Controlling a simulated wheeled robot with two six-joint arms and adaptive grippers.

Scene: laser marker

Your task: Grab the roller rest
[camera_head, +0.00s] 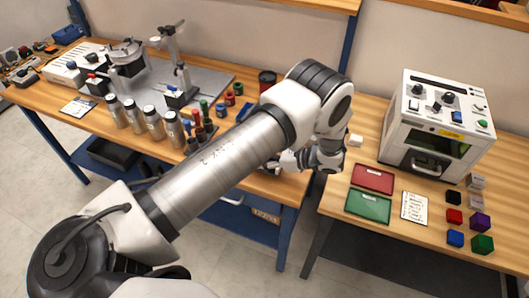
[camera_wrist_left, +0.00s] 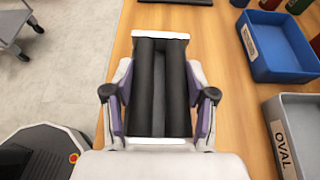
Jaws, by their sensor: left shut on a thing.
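The roller rest (camera_wrist_left: 143,85) fills the middle of the left wrist view. It has two long black rollers side by side with pale end plates. My left gripper (camera_wrist_left: 159,98) is shut on it, with one purple-lined finger against each long side. The wooden bench top shows beneath it; I cannot tell whether it touches the wood. In the head view my left gripper (camera_head: 284,162) is near the front edge of the left bench, and the arm hides most of the rest there. My right gripper is not in view.
A blue bin (camera_wrist_left: 262,75) and a grey bin (camera_wrist_left: 276,140) labelled OVAL stand right of the rest. The right bench holds a laser marker (camera_head: 437,125), a red tray (camera_head: 372,178), a green tray (camera_head: 368,206) and several coloured cubes. A gap separates the benches.

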